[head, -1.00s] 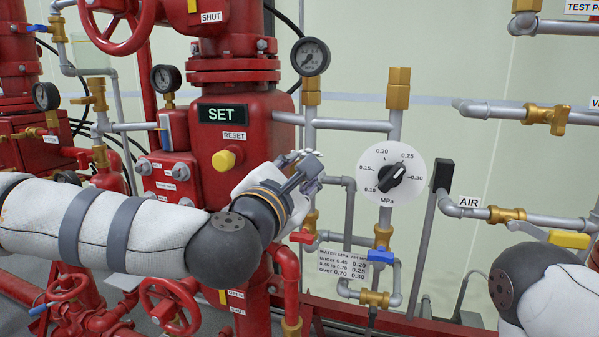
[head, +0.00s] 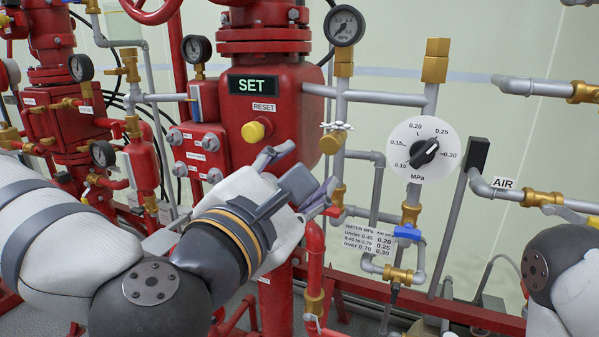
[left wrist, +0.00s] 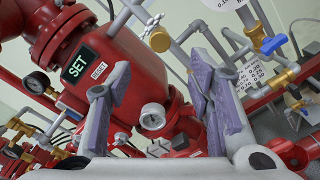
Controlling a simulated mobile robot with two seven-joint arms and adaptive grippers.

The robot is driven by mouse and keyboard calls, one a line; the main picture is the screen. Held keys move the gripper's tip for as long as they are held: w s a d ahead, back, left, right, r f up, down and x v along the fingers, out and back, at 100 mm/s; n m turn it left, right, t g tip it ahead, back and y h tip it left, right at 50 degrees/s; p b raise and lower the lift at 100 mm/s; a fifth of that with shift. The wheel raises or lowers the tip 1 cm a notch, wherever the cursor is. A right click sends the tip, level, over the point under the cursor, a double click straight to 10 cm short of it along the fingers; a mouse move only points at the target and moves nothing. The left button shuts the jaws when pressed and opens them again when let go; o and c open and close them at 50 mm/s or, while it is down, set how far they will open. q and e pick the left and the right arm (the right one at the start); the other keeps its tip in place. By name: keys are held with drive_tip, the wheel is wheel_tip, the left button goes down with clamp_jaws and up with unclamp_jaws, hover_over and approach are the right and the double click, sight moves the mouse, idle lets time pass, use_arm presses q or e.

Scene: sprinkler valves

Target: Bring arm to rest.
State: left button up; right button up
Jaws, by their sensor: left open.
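My left arm comes in from the left in the head view. Its gripper (head: 308,172) is open and empty in front of the red valve body, below and to the right of the yellow knob (head: 253,131). In the left wrist view the two fingers (left wrist: 160,80) are spread apart with nothing between them. A brass valve with a white handle (head: 333,141) shows just above the fingers, and also in the left wrist view (left wrist: 157,39). Part of my right arm (head: 565,270) shows at the right edge; its gripper is out of view.
The red valve body (head: 226,120) bears a SET sign (head: 252,85). A pressure dial (head: 420,150) stands right of my gripper, above a blue-handled valve (head: 408,232). Grey pipes and gauges crowd the panel. A red lever (head: 330,211) is close to the fingers.

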use_arm(q)
drive_tip(key=s+f+m+g, duration=0.3)
drive_tip(key=s+f+m, duration=0.1)
drive_tip(key=f, duration=0.7)
drive_tip(key=s+d+f+m+g, duration=0.1)
drive_tip(key=s+f+m+g, duration=0.35)
drive_tip(key=f, duration=0.55)
drive_tip(key=s+f+m+g, duration=0.3)
drive_tip(key=f+m, duration=0.1)
drive_tip(key=f, duration=0.7)
drive_tip(key=s+a+f+m+g+y, duration=0.2)
drive_tip(key=s+a+f+m+g, duration=0.2)
drive_tip(key=s+a+f, duration=0.3)
drive_tip(key=s+a+f+m+g+y, duration=0.3)
drive_tip(key=s+a+f+m, duration=0.3)
drive_tip(key=s+a, duration=0.6)
drive_tip(key=shift+s+a+f+m+g+y, duration=0.35)
drive_tip(key=shift+s+f+g, duration=0.15)
drive_tip(key=shift+s, duration=0.25)
